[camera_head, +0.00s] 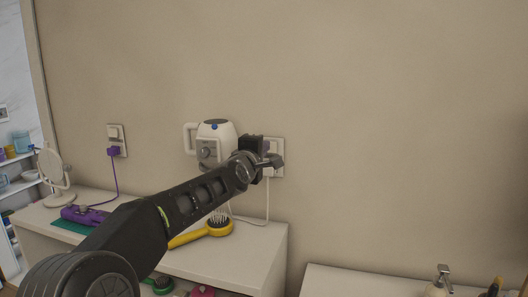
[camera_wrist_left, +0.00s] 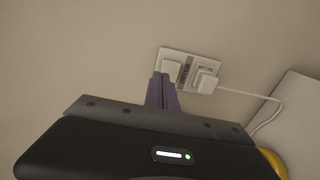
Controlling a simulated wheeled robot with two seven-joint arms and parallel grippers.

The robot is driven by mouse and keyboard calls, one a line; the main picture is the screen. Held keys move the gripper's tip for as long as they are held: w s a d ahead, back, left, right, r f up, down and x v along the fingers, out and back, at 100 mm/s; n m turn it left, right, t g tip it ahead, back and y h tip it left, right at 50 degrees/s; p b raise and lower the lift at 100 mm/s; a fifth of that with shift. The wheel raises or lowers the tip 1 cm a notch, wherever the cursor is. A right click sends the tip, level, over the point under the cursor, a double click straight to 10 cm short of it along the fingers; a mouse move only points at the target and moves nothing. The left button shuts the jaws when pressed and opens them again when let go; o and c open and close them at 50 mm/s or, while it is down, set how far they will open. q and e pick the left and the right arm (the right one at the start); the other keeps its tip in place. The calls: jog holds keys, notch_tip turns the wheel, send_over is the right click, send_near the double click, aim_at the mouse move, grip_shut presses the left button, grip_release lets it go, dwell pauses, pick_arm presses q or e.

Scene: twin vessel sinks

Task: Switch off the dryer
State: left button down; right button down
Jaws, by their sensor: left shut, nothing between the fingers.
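The white dryer (camera_head: 212,140), with a handle on its left and a blue dot on top, is against the wall. To its right is a wall socket plate (camera_head: 279,172), partly hidden by my left gripper (camera_head: 270,160). In the left wrist view the plate (camera_wrist_left: 188,55) carries a white rocker switch (camera_wrist_left: 172,67) and a white plug (camera_wrist_left: 206,80) with a white cord. My left gripper (camera_wrist_left: 162,80) is shut and empty, its fingertips at the switch's lower left. I cannot tell whether they touch it. My right gripper is not in view.
A second socket plate (camera_head: 116,133) with a purple plug is at the left, its cord running to a purple appliance (camera_head: 82,214). A yellow hairbrush (camera_head: 214,229) lies on the white counter (camera_head: 246,256) below. A round mirror (camera_head: 51,166) stands at the far left. The right wall is bare.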

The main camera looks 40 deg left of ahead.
pick_arm(q)
jog(key=b+v, duration=0.2)
jog(key=v, duration=0.8)
jog(key=shift+s+r, duration=0.15)
jog(key=shift+s, duration=0.25)
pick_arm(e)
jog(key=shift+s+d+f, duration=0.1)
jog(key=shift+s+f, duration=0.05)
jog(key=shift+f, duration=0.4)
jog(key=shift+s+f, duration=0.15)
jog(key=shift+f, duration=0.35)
pick_arm(q)
jog(key=shift+d, duration=0.1)
